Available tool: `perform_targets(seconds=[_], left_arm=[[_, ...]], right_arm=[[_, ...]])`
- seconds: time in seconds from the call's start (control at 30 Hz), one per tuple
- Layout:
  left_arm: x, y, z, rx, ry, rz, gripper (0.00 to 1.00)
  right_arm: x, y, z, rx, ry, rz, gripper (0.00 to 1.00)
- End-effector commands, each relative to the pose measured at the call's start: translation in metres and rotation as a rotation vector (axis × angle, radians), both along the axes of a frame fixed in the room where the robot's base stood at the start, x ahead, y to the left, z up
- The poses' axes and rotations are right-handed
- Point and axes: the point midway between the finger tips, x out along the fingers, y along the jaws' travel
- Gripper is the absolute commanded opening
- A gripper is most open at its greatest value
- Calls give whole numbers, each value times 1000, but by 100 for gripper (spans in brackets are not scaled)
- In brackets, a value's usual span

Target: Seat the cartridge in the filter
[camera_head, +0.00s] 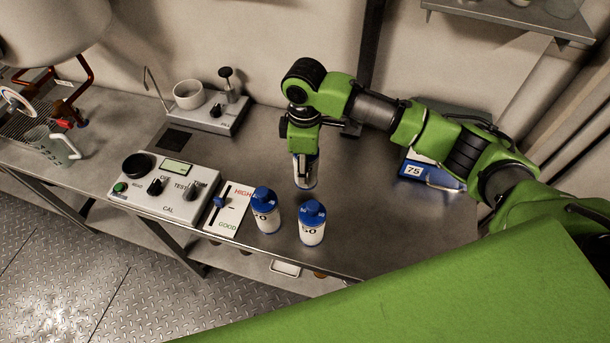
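My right gripper (304,184) hangs from the green arm that comes in from the right and points down over the middle of the steel bench. A small pale shape shows at its tips; I cannot tell whether it is fingers or a held part. A grey-based fixture (228,122) with a white round cup (188,94) and a black knob (225,73) stands at the back of the bench, left of the gripper and apart from it. It may be the filter, but I cannot tell. I cannot clearly identify a cartridge. My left gripper is out of view.
Two blue-capped white bottles (265,211) (312,225) stand near the bench's front edge (345,270). A test meter (165,187) and a HIGH/GOOD gauge card (229,206) lie to their left. A blue box marked 75 (414,171) sits right, partly behind my arm. A pitcher (52,146) stands far left.

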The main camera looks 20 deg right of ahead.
Motion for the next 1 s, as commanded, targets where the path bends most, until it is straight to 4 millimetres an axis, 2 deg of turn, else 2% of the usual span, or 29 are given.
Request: perform_targets(seconds=[0.1,0.2,0.43,0.57,0.87,1.0], left_arm=[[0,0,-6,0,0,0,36],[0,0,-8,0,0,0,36],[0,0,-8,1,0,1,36],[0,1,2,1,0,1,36],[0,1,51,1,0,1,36],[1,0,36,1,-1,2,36]], right_arm=[[1,0,24,2,-4,0,12],[1,0,39,2,-3,0,12],[0,0,54,1,1,0,12],[0,0,67,1,1,-1,12],[0,0,131,1,0,-1,12],[-11,-5,124,7,-6,-119,12]])
